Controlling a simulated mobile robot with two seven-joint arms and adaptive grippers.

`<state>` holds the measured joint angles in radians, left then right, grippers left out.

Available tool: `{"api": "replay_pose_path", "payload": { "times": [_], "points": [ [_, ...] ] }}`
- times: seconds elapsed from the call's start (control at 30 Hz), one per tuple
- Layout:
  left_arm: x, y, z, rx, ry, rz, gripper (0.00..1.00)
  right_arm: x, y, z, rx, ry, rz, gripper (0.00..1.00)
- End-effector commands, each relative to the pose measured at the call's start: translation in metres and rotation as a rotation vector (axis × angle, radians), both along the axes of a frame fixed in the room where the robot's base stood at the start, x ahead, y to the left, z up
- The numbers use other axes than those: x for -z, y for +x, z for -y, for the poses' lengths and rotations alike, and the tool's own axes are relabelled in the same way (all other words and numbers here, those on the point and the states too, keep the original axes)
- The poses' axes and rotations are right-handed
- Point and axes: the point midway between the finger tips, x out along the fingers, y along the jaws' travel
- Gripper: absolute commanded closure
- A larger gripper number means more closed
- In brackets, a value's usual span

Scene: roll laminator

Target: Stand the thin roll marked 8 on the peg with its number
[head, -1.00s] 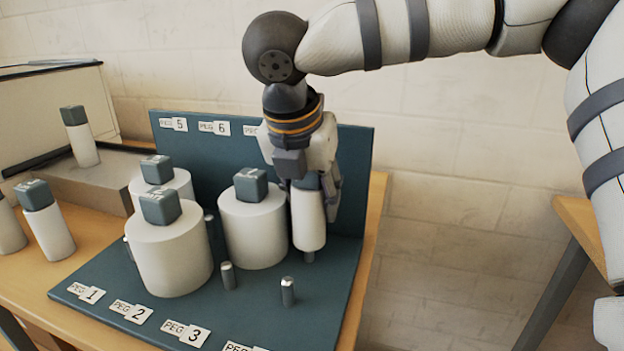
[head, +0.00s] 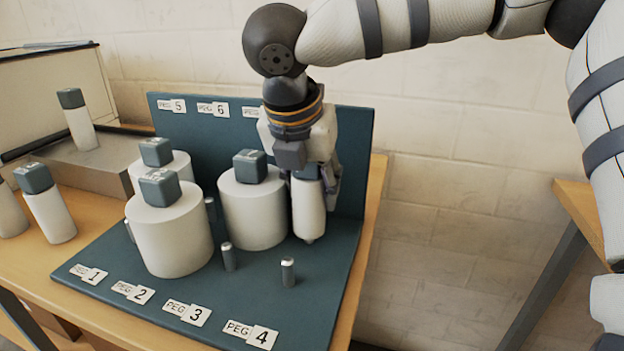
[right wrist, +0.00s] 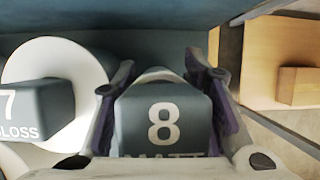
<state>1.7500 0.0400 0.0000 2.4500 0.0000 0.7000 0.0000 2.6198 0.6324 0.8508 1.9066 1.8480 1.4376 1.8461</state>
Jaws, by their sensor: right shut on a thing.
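My right gripper (head: 317,180) is shut on the dark block top of the thin white roll (head: 308,210) at the back right of the peg board. In the right wrist view the block (right wrist: 163,122) reads 8 and MATT, between the two fingers of the gripper (right wrist: 165,85). The roll hangs upright, with a small stub just showing under its lower end; the peg there is mostly hidden. The number label behind it is covered by my gripper. My left gripper is not in view.
A thick roll marked 7 (right wrist: 40,110) stands close left of the held roll; it also shows in the head view (head: 252,210). Other thick rolls (head: 170,235) stand further left. Bare pegs (head: 288,272) are in front. Thin rolls (head: 50,210) stand on the table at left.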

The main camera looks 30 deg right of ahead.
Motion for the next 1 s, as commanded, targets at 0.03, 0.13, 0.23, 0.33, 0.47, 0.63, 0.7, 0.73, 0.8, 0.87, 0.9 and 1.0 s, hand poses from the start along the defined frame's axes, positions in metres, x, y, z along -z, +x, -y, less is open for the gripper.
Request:
{"api": "replay_pose_path", "payload": {
  "times": [0.03, 0.13, 0.23, 0.33, 0.47, 0.63, 0.7, 0.73, 0.8, 0.87, 0.9, 1.0],
  "points": [
    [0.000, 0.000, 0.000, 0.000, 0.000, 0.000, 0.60, 0.002, 0.000, 0.000, 0.000, 0.000, 0.000, 0.90],
    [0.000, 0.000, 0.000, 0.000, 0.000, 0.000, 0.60, 0.006, 0.000, 0.000, 0.000, -0.001, -0.001, 0.90],
    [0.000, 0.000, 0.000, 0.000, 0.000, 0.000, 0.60, 0.010, 0.000, 0.000, 0.000, 0.001, -0.001, 0.90],
    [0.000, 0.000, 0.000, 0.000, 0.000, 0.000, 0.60, 0.014, 0.000, 0.000, -0.001, -0.001, -0.001, 0.90],
    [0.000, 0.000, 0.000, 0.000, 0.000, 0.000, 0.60, 0.019, 0.000, 0.000, -0.001, -0.001, -0.001, 0.90],
    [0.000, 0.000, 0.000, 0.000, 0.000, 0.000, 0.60, 0.021, 0.000, 0.000, 0.000, 0.001, -0.001, 0.90],
    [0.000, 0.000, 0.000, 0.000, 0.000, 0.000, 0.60, 0.021, 0.000, 0.000, 0.000, 0.000, 0.000, 0.90],
    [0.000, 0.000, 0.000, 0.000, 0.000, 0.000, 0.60, 0.021, 0.000, 0.000, 0.000, 0.000, 0.000, 0.59],
    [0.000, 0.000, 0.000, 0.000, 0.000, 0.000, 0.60, 0.020, 0.000, 0.000, 0.000, 0.000, 0.000, 0.43],
    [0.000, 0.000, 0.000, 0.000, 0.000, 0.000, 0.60, 0.020, 0.000, 0.000, 0.000, 0.001, 0.001, 0.38],
    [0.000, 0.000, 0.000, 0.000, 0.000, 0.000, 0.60, 0.020, 0.000, 0.000, -0.001, 0.001, 0.001, 0.38],
    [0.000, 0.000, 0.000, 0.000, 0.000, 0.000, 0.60, 0.020, 0.001, -0.001, -0.001, 0.002, 0.002, 0.38]
  ]
}}
